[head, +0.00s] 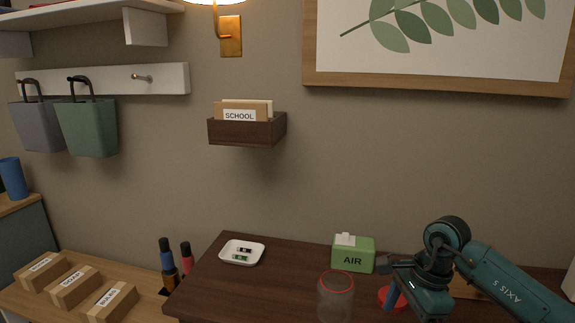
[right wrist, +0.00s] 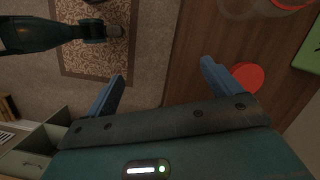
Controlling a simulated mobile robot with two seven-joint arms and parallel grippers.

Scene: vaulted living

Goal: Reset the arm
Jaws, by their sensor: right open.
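My right arm comes in from the right in the head view and reaches over the dark wooden table (head: 215,290). My right gripper (head: 392,285) is low over the table by a red disc (head: 388,296), partly hidden by it. In the right wrist view my right gripper (right wrist: 160,85) has its two blue fingers wide apart with nothing between them. The red disc (right wrist: 248,77) lies just outside the right-hand finger there. No fingers of my left gripper show in either view.
A clear tumbler with a red rim (head: 336,300) and a green AIR box (head: 353,257) stand left of the right gripper. A white dish (head: 242,253) holds small items. A lower bench (head: 60,312) carries labelled boxes. A patterned rug (right wrist: 90,60) lies on the floor beyond the table edge.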

